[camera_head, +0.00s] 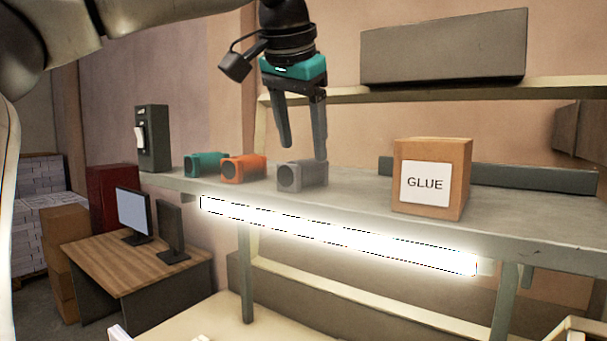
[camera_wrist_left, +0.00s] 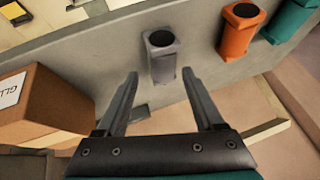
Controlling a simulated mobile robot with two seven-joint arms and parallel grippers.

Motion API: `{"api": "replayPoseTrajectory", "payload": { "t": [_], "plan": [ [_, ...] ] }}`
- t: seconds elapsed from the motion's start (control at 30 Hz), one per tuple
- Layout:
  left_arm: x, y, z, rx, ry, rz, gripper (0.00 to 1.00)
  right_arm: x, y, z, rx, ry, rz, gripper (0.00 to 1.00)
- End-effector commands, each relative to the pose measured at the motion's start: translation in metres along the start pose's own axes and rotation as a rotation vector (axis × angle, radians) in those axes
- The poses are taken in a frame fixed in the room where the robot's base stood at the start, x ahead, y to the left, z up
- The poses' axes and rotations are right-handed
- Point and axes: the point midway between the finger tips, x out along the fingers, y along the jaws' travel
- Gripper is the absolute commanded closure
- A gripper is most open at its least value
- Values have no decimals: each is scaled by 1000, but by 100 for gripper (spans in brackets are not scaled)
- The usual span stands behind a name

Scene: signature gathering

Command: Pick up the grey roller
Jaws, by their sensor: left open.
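The grey roller (camera_head: 303,176) lies on the shelf top, with its round dark end facing the front. In the left wrist view the grey roller (camera_wrist_left: 162,62) lies ahead of and between the two fingers. My left gripper (camera_head: 302,155) is open and points down at the grey roller from above, with its fingertips near the roller's top. In the left wrist view my left gripper (camera_wrist_left: 160,80) holds nothing. I cannot tell whether a finger touches the roller. My right gripper is not in view.
An orange roller (camera_head: 243,169) and a teal roller (camera_head: 205,165) lie left of the grey one. A GLUE box (camera_head: 440,176) stands to the right. The shelf (camera_head: 350,205) is bare between grey roller and box. A grey bin (camera_head: 440,48) sits on the upper shelf.

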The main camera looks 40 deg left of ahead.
Motion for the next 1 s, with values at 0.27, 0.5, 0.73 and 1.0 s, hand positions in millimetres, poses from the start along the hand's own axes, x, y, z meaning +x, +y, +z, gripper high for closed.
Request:
{"api": "replayPoseTrajectory", "payload": {
  "t": [0.27,0.5,0.73,1.0],
  "plan": [
    [40,-3,2,0,-5,1,31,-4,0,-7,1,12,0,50],
    [50,-3,2,-1,-2,0,31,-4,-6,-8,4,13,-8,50],
    [49,-3,2,-1,-2,0,44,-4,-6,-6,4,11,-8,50],
    [49,-3,2,-1,-1,0,74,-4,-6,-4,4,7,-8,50]
  ]
}}
